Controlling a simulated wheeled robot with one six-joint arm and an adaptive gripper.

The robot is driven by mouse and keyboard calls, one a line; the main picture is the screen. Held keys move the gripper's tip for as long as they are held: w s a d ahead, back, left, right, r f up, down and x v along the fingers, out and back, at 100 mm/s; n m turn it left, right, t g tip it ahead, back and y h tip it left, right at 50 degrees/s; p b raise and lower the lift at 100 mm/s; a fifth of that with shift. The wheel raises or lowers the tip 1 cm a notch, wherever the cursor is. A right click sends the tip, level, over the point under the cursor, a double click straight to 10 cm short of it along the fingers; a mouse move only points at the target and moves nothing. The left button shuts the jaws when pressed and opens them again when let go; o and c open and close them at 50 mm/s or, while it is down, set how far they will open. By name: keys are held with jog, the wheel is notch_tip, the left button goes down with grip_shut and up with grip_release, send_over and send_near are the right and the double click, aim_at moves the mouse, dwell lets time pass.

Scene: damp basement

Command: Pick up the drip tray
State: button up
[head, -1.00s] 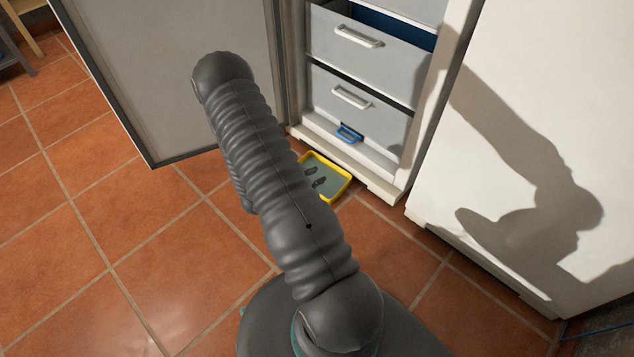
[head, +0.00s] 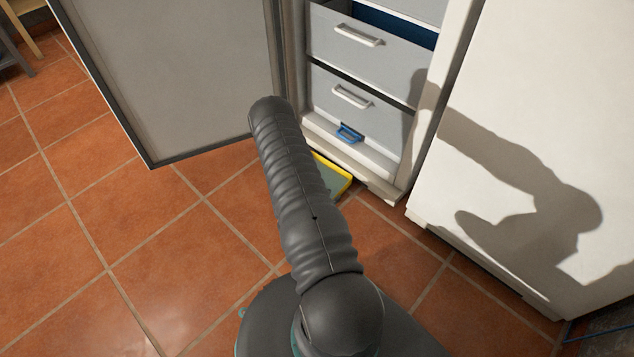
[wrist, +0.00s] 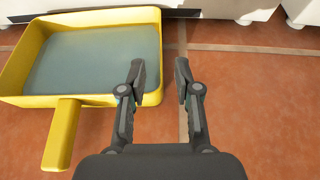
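The drip tray is a shallow yellow tray with a grey-green inside and a stubby yellow handle. In the wrist view its yellow rim (wrist: 100,16) is at the upper left, and its handle (wrist: 63,135) points down toward the lower left. In the head view the tray (head: 343,182) is on the floor before the open cabinet, mostly hidden behind my arm. My gripper (wrist: 160,74) is open and empty. In the wrist view its left finger overlaps the tray's right edge and its right finger is over bare floor. I cannot tell the height gap. The head view hides my gripper.
The open cabinet has grey drawers (head: 350,98) and a blue handle or clip (head: 349,133) at its base. Its open door (head: 180,80) stands left of my arm. A white cabinet side (head: 520,150) stands right. Tiled floor (head: 150,250) is clear at the left and front.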

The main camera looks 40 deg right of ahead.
aim_at(340, 191)
jog(key=shift+x, duration=3.05)
jog(key=shift+s, duration=0.1)
grip_shut()
